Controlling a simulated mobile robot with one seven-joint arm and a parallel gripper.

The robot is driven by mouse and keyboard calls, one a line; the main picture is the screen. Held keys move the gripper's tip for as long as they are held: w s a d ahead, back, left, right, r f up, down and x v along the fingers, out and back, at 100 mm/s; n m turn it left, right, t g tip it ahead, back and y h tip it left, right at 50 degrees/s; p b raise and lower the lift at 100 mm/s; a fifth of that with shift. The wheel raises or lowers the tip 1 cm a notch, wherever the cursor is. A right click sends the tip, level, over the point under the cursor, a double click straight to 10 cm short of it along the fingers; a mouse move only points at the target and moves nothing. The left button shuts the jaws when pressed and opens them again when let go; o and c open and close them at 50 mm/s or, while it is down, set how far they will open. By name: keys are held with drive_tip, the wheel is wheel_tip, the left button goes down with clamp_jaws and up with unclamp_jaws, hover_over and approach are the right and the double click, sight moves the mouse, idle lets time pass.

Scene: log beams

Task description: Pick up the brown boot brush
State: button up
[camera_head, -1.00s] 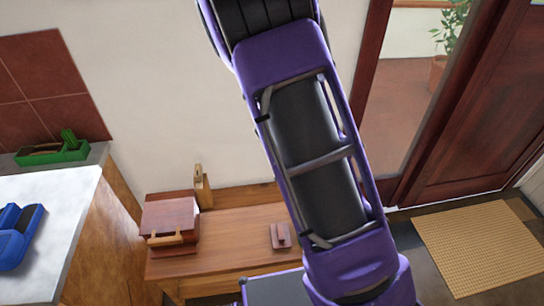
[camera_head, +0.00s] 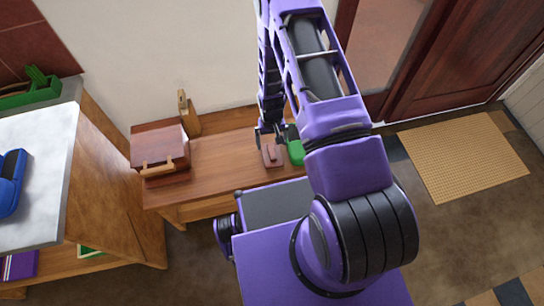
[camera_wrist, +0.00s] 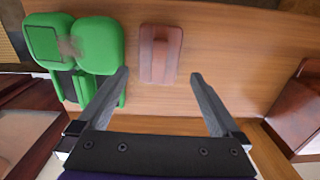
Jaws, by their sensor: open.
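The brown boot brush (camera_head: 271,156) lies on the wooden bench (camera_head: 225,160), close to its front edge. It also shows in the wrist view (camera_wrist: 160,54), with a raised strip along its middle. My gripper (camera_head: 268,137) is above the bench at the brush's far side, pointing down. In the wrist view my open fingers (camera_wrist: 160,76) are empty, and the brush shows just beyond the gap between their tips. I cannot tell how high the fingers are above it.
A reddish-brown wooden box (camera_head: 160,143) stands at the bench's left end. A wooden block (camera_head: 188,112) stands behind it.

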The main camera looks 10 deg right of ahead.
sight(272, 151)
wheel_tip(272, 151, down, 8)
drive_tip(key=shift+w+r, duration=0.1)
idle(0.4)
drive_tip(key=c, duration=1)
drive_tip(key=shift+r, duration=5.05)
